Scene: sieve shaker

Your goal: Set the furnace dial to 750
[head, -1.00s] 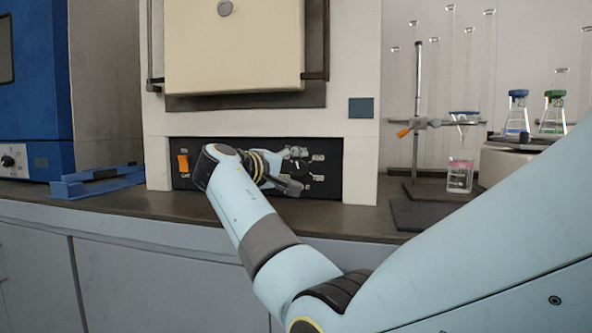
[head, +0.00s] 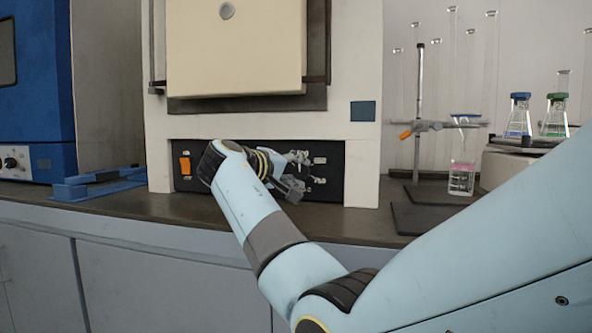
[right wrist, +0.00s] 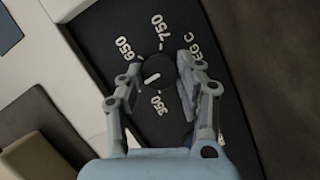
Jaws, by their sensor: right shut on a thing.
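The furnace (head: 258,121) has a black control panel (head: 331,191) under its cream door. In the right wrist view the round black dial (right wrist: 163,66) shows, with a white pointer bar slanting toward the lower left of its face. The number 750 (right wrist: 154,31) is above the dial, 650 (right wrist: 122,49) is at its upper left and 350 (right wrist: 159,103) is below it. The pointer is on neither 650 nor 750. My right gripper (head: 292,186) is shut on the dial, one finger on each side, as the right wrist view (right wrist: 158,76) shows. My left gripper is out of view.
An orange switch (head: 185,166) sits at the panel's left. A blue tray-like stand (head: 98,184) lies left of the furnace. A stand with a clamp (head: 420,125), a beaker (head: 461,179) and flasks (head: 519,116) are to the right. The dark counter in front is mostly clear.

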